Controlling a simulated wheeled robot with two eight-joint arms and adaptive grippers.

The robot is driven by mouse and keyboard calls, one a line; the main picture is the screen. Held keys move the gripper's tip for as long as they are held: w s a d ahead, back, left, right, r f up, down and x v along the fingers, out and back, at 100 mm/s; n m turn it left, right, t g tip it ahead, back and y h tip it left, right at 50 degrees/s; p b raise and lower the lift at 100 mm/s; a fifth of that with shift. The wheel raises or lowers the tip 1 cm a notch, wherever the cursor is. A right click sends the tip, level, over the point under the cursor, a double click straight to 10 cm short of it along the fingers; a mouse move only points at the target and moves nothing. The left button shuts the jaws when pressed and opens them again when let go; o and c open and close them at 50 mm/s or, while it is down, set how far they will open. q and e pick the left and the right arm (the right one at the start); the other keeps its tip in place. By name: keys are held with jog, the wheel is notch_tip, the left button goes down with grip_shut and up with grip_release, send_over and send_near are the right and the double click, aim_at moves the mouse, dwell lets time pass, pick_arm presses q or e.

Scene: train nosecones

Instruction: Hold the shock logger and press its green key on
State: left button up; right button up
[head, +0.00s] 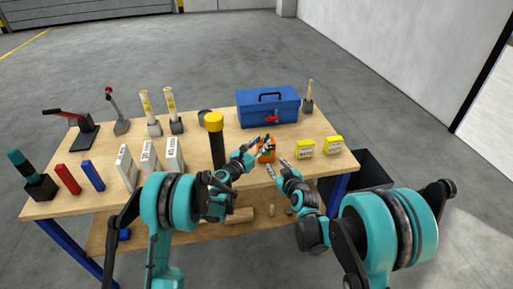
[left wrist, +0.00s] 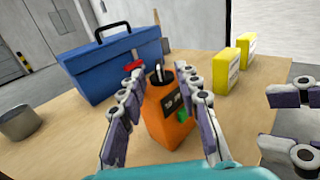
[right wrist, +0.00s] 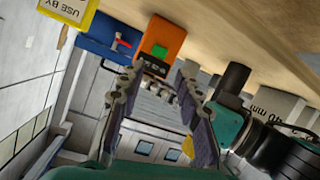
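The shock logger (head: 268,155) is an orange block standing on the table. Its dark panel and green key (right wrist: 159,52) face my right gripper. In the left wrist view the logger (left wrist: 165,125) shows between the fingers of my left gripper (left wrist: 160,72), which look spread about as wide as the right ones. I see no clear grip on it. The left gripper (head: 262,142) is at the logger's upper part in the head view. My right gripper (head: 278,167) is open and empty, in front of the logger to its right. In the right wrist view its fingers (right wrist: 155,75) point toward the logger.
A blue toolbox (head: 268,107) stands behind the logger. Two yellow boxes (head: 305,147) (head: 333,144) are to the right. A black post with a yellow top (head: 214,122) stands left of it, near my left arm. White boxes (head: 150,155) and clamps stand farther left.

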aim_at(264, 140)
pick_arm(q)
jog(key=shift+x, duration=2.15)
grip_shut()
pick_arm(e)
grip_shut()
